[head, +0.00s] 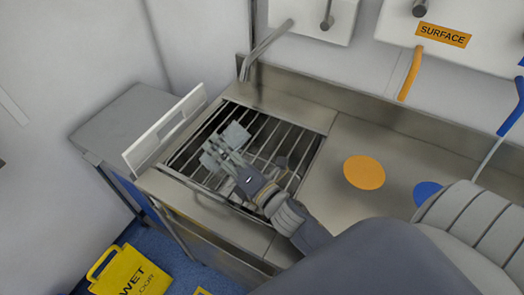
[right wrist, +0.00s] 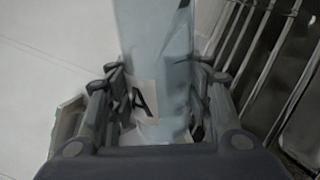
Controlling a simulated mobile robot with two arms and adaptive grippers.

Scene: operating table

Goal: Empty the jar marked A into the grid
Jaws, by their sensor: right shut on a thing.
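The jar marked A (right wrist: 155,50) is a pale, bluish, see-through vessel with a white label bearing a black A. My right gripper (right wrist: 155,110) is shut on it, with a finger on each side. In the head view, my right gripper (head: 222,155) is over the left part of the metal grid (head: 297,140), and the jar (head: 236,134) shows pale at its fingertips. The jar seems tilted, but its mouth and contents cannot be made out. The grid has parallel bars over a dark sink basin. My left gripper is not in view.
A white upright panel (head: 165,130) stands along the grid's left edge. A tap (head: 262,52) rises behind it. Steel counter with an orange disc (head: 364,172) and a blue disc (head: 427,192) lies to the right. A yellow wet-floor sign (head: 130,272) is on the floor.

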